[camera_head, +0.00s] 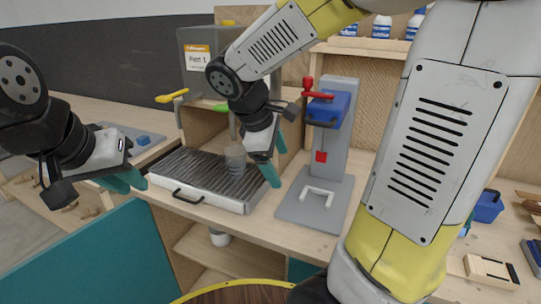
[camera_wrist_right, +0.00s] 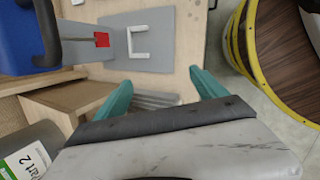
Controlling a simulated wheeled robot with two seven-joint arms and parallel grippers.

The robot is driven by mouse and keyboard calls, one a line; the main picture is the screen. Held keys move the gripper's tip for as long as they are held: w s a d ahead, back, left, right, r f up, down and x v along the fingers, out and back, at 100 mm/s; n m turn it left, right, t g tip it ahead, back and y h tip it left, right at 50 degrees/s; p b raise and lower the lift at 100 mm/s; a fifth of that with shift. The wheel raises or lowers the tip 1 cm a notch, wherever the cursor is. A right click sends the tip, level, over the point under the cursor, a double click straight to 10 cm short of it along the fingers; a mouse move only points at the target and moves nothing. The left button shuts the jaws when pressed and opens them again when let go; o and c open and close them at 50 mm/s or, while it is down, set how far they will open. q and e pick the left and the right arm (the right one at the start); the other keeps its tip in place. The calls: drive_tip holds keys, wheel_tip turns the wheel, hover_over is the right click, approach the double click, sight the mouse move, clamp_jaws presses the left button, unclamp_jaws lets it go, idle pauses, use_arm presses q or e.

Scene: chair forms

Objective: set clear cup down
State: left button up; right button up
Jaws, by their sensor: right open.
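The clear cup (camera_head: 235,158) stands on the ribbed metal grate (camera_head: 190,172) of the grey tray, under the grey dispenser box (camera_head: 200,62). It looks upright, and it does not show in the right wrist view. My right gripper (camera_head: 275,160) is just right of the cup over the tray's right side, its teal fingers apart. In the right wrist view the gap between the fingers (camera_wrist_right: 160,80) is empty. My left gripper (camera_head: 132,181) hangs left of the tray, well apart from the cup; its finger gap is unclear.
A grey stand with a blue body and red lever (camera_head: 318,95) is right of the tray, its base carrying a white U-shaped piece (camera_head: 317,196). The dispenser has yellow (camera_head: 172,96) and green handles. Bottles (camera_head: 382,26) line a back shelf. A yellow-rimmed round top (camera_wrist_right: 285,45) is nearby.

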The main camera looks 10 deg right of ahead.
drive_tip(key=s+r+m+t+y, duration=0.3)
drive_tip(key=s+r+m+y, duration=0.2)
drive_tip(key=s+m, duration=0.3)
drive_tip(key=shift+s+a+m+t+y, duration=0.35)
drive_tip(key=shift+m+y, duration=0.45)
drive_tip(key=shift+m, duration=1.2)
drive_tip(key=shift+r, duration=0.1)
drive_tip(key=shift+c, duration=0.2)
